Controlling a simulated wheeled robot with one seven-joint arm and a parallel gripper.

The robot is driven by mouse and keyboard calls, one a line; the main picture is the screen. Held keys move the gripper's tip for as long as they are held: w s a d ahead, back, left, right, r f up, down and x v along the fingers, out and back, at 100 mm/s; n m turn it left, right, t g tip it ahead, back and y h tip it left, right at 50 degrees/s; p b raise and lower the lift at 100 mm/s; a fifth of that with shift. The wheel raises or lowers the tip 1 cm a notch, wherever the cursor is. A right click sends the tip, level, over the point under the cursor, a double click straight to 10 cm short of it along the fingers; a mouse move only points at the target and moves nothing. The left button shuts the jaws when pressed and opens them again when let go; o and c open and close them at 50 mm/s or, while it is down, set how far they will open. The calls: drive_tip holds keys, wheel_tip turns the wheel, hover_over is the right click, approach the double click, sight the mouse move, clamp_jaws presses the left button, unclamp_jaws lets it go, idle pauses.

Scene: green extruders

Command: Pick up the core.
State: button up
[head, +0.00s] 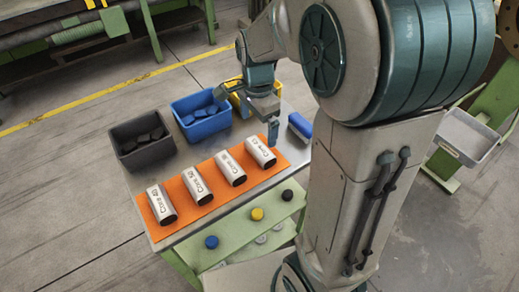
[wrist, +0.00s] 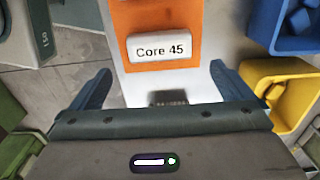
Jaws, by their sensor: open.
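Several white cores with dark ends lie in a row on an orange mat (head: 210,203) on the table. The rightmost core (head: 261,151) is nearest my gripper (head: 261,117), which is above the table at the mat's right end. In the wrist view, a core labelled "Core 45" (wrist: 160,49) lies on the orange mat (wrist: 190,15), ahead of my gripper (wrist: 160,84). The fingers are apart with no core between them; bare table and a small dark patch show there. The other cores are left of it: one (head: 230,169), another (head: 196,186), and the leftmost (head: 160,206).
A black bin (head: 141,140), a blue bin (head: 201,116) and a yellow bin (head: 238,97) stand behind the mat. A blue item (head: 300,125) lies at the table's right. A green front panel (head: 237,228) carries blue, yellow and black knobs.

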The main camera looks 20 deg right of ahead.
hover_over(260, 147)
drive_tip(key=f, duration=0.4)
drive_tip(key=shift+a+f, duration=0.3)
drive_tip(key=shift+f, duration=0.1)
drive_tip(key=shift+d+f, duration=0.15)
drive_tip(key=shift+f, duration=1.2)
drive_tip(key=shift+d+f, duration=0.15)
drive_tip(key=shift+f, duration=1.15)
drive_tip(key=c, duration=0.8)
drive_tip(key=shift+c, duration=0.8)
drive_tip(key=shift+r, duration=0.15)
